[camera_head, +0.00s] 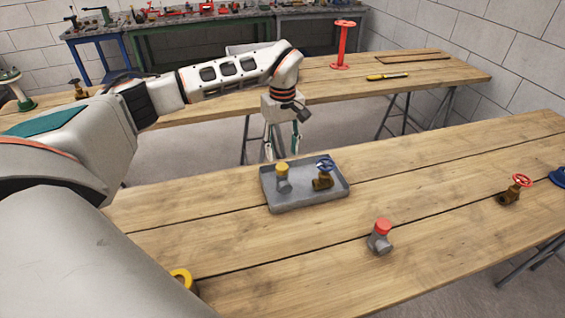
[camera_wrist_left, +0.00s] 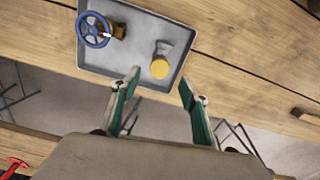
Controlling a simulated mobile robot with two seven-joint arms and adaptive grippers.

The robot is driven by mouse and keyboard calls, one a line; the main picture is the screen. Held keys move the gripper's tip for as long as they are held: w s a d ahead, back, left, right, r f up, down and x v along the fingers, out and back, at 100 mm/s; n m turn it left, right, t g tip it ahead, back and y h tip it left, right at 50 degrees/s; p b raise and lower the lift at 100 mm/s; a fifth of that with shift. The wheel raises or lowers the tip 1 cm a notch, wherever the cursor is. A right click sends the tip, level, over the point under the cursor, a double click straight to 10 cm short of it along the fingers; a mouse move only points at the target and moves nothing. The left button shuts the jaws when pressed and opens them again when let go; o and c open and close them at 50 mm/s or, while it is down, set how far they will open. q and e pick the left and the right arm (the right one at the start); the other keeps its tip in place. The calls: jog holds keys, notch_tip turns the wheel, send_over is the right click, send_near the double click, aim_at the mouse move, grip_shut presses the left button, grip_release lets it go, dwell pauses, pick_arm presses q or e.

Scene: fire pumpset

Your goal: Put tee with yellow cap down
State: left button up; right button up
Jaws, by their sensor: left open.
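The tee with the yellow cap (camera_head: 283,178) stands in the grey tray (camera_head: 300,205) on the near table, in its left part. In the left wrist view the yellow-capped tee (camera_wrist_left: 161,62) lies ahead of the fingertips, apart from them. A brass valve with a blue handwheel (camera_head: 323,175) shares the tray, and it also shows in the left wrist view (camera_wrist_left: 97,30). My left gripper (camera_head: 283,156) points down just behind the tray's far edge. In the left wrist view its two green fingers (camera_wrist_left: 160,87) are spread and empty. My right gripper is in neither view.
A grey tee with a red cap (camera_head: 380,238) stands right of the tray on the near table. A brass valve with a red handwheel (camera_head: 513,191) is farther right. A far table carries a red stand (camera_head: 342,46) and a yellow tool (camera_head: 387,76). Bare wood surrounds the tray.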

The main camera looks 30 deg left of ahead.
pick_arm(q)
jog(key=shift+r, duration=1.75)
jog(key=shift+s+d+f, duration=0.1)
